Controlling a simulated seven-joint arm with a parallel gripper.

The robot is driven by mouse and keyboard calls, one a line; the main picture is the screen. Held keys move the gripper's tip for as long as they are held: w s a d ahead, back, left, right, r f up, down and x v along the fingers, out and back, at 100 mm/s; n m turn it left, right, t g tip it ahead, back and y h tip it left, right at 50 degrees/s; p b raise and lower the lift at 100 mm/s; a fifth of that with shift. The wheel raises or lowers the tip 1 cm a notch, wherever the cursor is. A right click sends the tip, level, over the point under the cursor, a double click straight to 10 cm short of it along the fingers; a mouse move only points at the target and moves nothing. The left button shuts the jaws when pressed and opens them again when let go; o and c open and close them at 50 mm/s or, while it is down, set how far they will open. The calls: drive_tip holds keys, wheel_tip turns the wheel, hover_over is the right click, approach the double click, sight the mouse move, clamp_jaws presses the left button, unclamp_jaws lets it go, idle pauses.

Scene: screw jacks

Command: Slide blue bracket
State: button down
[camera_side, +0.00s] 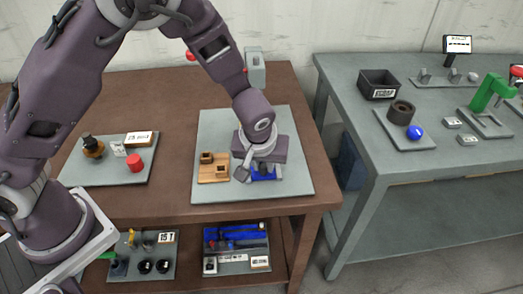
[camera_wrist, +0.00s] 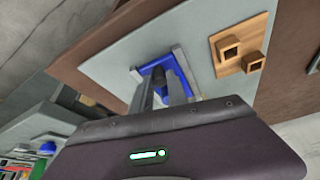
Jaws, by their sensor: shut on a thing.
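The blue bracket (camera_side: 263,176) lies low on the grey mat (camera_side: 292,188) in the side view, mostly hidden under my gripper (camera_side: 255,170). In the wrist view the blue bracket (camera_wrist: 152,69) shows between and around the fingers, with a dark upright piece (camera_wrist: 162,80) in the middle. My gripper (camera_wrist: 158,62) points down at it, its grey fingers on either side. It is shut on the bracket, but the exact contact is hard to see.
A wooden board (camera_side: 214,174) with two square wooden pieces sits close left of the bracket, also in the wrist view (camera_wrist: 243,55). A grey upright object (camera_side: 255,69) stands at the back. Another tray (camera_side: 110,172) with small items lies left. The mat's right side is clear.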

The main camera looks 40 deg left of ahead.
drive_tip(key=shift+s+d, duration=0.2)
drive_tip(key=shift+d, duration=0.05)
drive_tip(key=c, duration=1.3)
unclamp_jaws()
drive_tip(key=v, duration=0.7)
